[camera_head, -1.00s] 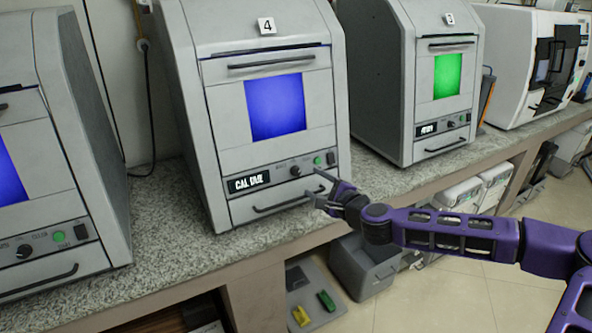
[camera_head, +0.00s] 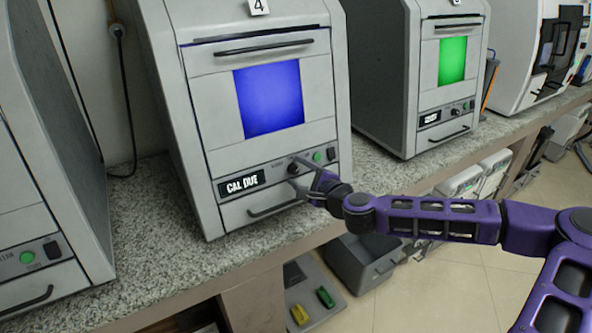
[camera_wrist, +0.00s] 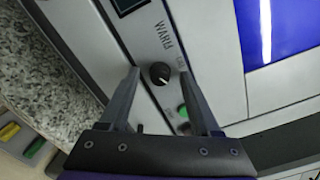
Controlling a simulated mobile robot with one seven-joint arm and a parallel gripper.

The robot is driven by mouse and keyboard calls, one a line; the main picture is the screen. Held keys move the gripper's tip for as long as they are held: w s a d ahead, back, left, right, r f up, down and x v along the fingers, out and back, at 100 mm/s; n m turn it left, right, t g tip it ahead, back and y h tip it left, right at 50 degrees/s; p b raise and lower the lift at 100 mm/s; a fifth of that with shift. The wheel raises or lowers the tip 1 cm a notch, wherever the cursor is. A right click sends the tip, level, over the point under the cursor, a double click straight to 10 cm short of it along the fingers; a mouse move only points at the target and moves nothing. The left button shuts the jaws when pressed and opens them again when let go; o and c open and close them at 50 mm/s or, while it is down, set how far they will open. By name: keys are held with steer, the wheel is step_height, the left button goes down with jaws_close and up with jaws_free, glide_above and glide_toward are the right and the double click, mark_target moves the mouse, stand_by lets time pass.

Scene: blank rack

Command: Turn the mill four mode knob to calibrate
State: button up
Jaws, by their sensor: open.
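Mill four (camera_head: 215,150) is a grey cabinet on the counter with a blue window and a "4" label at its top. Its display (camera_head: 242,184) reads CAL DUE. The black mode knob (camera_wrist: 160,73) sits on the front panel, with WARM printed beside it in the wrist view; the other lettering there is partly hidden. In the head view the knob (camera_head: 293,169) shows just left of the fingers. My gripper (camera_wrist: 163,84) is open, with its fingers on either side of the knob. I cannot tell whether they touch it.
A green button (camera_head: 317,156) and a dark switch (camera_head: 331,153) sit right of the knob. A handle (camera_head: 273,209) runs below. Another mill (camera_head: 380,75) with a green window stands to the right. A grey bin (camera_head: 365,262) is under the counter.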

jaws_close()
stand_by(0.4)
steer(key=shift+n, duration=0.4)
steer(key=n, duration=0.4)
steer(key=shift+n+b, duration=0.4)
steer(key=n+b, duration=0.1)
steer(key=n, duration=0.5)
steer(key=shift+r, duration=0.1)
